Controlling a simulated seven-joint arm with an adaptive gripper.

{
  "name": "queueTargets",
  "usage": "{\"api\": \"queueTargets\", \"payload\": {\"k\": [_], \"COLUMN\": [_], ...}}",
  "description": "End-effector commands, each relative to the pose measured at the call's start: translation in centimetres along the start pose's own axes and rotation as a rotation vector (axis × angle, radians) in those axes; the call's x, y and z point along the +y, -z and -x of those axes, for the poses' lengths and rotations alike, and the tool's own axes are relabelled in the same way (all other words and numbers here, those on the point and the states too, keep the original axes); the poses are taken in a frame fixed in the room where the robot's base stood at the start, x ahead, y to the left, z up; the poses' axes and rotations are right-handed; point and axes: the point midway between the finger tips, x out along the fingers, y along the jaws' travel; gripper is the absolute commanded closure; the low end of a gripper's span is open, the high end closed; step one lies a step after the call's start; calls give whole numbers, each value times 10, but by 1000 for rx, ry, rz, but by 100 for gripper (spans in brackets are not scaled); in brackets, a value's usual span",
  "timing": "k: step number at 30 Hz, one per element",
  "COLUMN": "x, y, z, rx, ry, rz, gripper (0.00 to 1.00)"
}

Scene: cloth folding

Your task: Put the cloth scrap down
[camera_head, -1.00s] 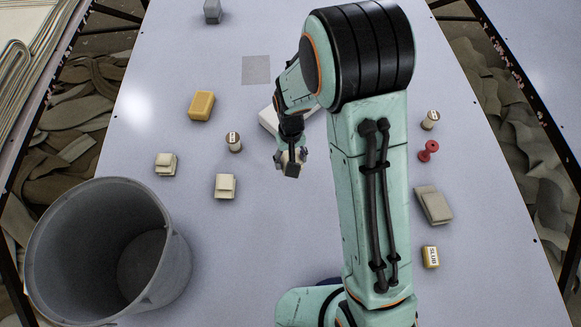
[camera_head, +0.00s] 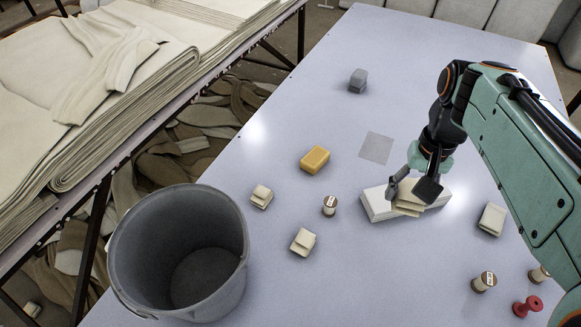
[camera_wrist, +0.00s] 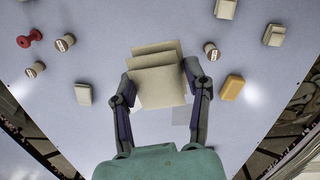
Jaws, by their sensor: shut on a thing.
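My gripper (camera_head: 409,192) is shut on a beige folded cloth scrap (camera_head: 408,207) in the head view. The scrap is over the white slab-like stack (camera_head: 376,204) on the table; I cannot tell whether it touches the stack. In the wrist view the layered beige scrap (camera_wrist: 160,88) is between the two dark fingers of my gripper (camera_wrist: 160,76).
A grey bin (camera_head: 125,245) stands at the front left. A yellow block (camera_head: 314,160), a labelled spool (camera_head: 329,206), small beige folded pieces (camera_head: 302,241) and a red spool (camera_head: 527,306) lie around. A flat grey square (camera_head: 377,148) is behind the stack. The table's far part is mostly clear.

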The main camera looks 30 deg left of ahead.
Motion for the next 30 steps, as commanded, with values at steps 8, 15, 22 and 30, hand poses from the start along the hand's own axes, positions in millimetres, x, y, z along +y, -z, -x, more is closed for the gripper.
{"api": "queueTargets", "payload": {"k": [8, 15, 22, 30], "x": [-54, -142, -248, -316], "y": [7, -1, -42, -93], "z": [6, 6, 6, 5], "rx": [0, 5, 7, 4], "ry": [-6, -10, -7, -3], "rz": [-26, -75, -146, -208], "gripper": [65, 65, 65, 65]}}
